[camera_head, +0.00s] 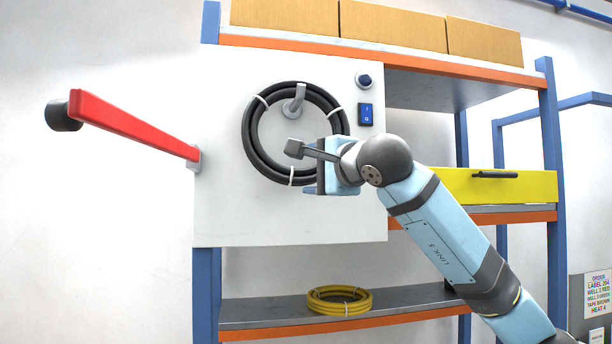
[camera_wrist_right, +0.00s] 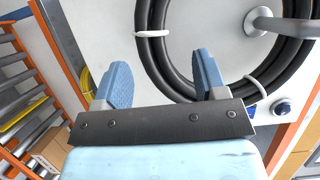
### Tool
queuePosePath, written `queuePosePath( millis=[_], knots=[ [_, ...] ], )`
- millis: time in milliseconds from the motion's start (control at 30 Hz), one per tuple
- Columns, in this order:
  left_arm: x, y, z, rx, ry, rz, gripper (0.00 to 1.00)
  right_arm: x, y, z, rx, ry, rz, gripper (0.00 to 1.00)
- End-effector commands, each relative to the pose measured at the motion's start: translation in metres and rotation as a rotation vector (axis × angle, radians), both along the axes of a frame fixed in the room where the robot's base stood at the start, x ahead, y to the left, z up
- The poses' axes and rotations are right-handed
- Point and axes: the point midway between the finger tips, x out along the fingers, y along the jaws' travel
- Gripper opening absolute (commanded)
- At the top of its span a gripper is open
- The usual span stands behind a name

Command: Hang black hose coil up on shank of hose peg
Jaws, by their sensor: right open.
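The black hose coil (camera_head: 256,150) is a ring with white ties, upright against the white panel (camera_head: 225,215). The grey hose peg (camera_head: 298,96) stands inside its top, and its shank crosses in front of the hose there. In the right wrist view the shank (camera_wrist_right: 280,26) also passes over the coil (camera_wrist_right: 158,60); the coil appears to hang on it. My right gripper (camera_head: 318,165) is at the coil's lower right side. Its fingers are apart in the right wrist view (camera_wrist_right: 160,66). The hose shows between and behind them; contact is unclear. My left gripper is not in view.
A red bar (camera_head: 135,125) with a black end sticks out at the panel's left. A blue switch (camera_head: 365,114) and round knob (camera_head: 365,80) sit right of the coil. A yellow drawer (camera_head: 500,188) is farther right. A yellow coil (camera_head: 340,300) lies on the lower shelf.

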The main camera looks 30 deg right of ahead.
Motion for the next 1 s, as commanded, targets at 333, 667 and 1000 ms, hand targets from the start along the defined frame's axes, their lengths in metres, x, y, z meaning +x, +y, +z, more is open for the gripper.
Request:
queuePosePath(
  millis=[333,667,1000],
  knots=[
    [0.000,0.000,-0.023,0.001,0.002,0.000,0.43,-0.079,-0.014,0.000,0.000,-0.007,-0.002,0.66],
    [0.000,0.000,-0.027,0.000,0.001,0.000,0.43,-0.106,-0.018,0.001,0.002,-0.004,0.000,0.66],
    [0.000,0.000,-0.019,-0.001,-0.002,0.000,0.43,-0.081,0.017,-0.044,0.085,0.124,0.172,0.66]
  ],
)
